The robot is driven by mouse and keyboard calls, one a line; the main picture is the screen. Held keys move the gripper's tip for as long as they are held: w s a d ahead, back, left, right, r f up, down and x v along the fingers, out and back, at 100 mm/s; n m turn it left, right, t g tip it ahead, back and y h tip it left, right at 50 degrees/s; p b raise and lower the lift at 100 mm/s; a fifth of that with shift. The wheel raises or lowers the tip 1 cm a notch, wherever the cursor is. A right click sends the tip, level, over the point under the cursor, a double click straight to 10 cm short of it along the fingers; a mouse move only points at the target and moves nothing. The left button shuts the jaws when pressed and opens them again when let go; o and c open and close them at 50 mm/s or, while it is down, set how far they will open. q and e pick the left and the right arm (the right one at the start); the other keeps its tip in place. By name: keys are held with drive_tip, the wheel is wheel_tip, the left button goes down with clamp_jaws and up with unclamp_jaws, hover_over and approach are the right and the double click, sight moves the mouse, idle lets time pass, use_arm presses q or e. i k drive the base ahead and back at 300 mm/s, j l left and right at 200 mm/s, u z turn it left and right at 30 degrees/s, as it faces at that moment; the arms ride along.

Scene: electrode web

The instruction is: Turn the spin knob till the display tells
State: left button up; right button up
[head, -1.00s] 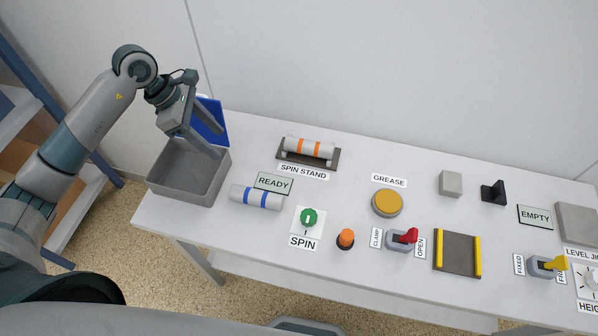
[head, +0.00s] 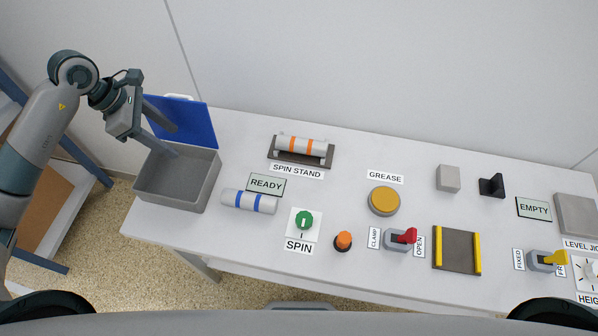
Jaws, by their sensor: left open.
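The green spin knob (head: 304,220) sits on a white plate above the SPIN label (head: 299,247), its white mark running roughly up and down. The display (head: 266,185) behind it reads READY. A roller with orange bands (head: 301,145) lies on the spin stand (head: 328,160) at the back. My left gripper (head: 166,138) is open and empty over the grey bin, well left of the knob and display. My right gripper is not in view.
The grey bin (head: 178,197) with a blue lid (head: 192,125) stands at the table's left end. A blue-banded roller (head: 249,201) lies in front of the display. An orange button (head: 343,240), a red-handled clamp switch (head: 404,238) and a grease pad (head: 383,200) are right of the knob.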

sight(304, 219)
drive_tip(key=k+j+z, duration=0.2)
drive_tip(key=k+z, duration=0.7)
drive_tip(key=k, duration=0.15)
